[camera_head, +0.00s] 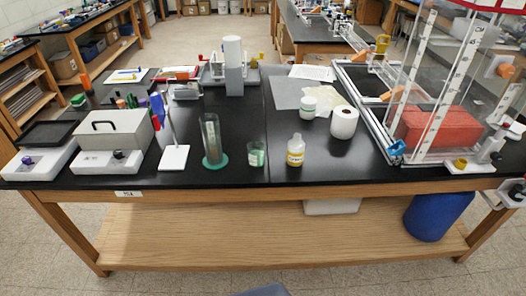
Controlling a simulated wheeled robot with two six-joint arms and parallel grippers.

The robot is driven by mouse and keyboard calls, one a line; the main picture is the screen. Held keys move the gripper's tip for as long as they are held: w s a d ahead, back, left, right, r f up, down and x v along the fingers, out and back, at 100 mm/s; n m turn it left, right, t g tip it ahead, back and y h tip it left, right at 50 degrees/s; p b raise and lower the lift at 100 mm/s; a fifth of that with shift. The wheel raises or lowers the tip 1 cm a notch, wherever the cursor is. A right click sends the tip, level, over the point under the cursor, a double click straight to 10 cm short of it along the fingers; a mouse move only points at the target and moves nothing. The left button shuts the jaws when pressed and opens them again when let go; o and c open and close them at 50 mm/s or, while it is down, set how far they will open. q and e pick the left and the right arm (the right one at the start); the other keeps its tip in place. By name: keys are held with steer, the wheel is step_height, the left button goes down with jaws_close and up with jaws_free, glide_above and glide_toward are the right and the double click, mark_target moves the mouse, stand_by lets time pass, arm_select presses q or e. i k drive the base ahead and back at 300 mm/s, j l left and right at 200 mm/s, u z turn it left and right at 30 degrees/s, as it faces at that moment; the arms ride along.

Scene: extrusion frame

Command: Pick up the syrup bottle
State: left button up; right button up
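A small translucent bottle (295,151) with a pale cap and a yellow label stands upright near the front edge of the black bench, right of centre. Its label is too small to read, but it is the likeliest syrup bottle. A white lidded jar (308,107) with a greenish label stands further back on a light sheet. Neither of my grippers can be made out in the head view.
A beaker (256,155) with green marks stands left of the bottle, then a cylinder (211,138) on a green base. A white roll (344,122) stands behind right. A framed clear apparatus (412,85) fills the right. Balances (98,163) stand left. The black bench (325,172) right of the bottle is clear.

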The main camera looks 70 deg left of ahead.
mark_target(296, 149)
steer(key=u, duration=2.25)
